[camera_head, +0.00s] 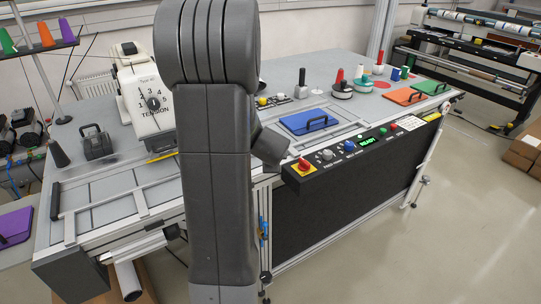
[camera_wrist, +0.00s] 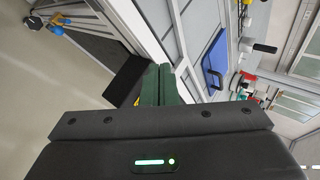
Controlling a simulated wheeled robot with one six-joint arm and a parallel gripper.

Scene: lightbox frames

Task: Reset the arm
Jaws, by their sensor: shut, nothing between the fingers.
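My gripper (camera_wrist: 159,75) shows in the wrist view as two dark green fingers, closed together with nothing between them. The fingers point toward a pale frame edge of the workbench, and I cannot tell the gap to it. In the head view my grey arm (camera_head: 215,150) stands upright in front of the bench and hides part of it. A short dark link sticks out to the right of the arm, near the control panel. The fingers cannot be made out in the head view.
The workbench (camera_head: 345,65) carries a blue plate with a handle (camera_head: 308,121), also in the wrist view (camera_wrist: 216,62). A control panel (camera_head: 365,144) with knobs runs along its front edge. A tension dial (camera_head: 152,102) stands left of my arm. Open floor (camera_head: 480,220) lies at the right.

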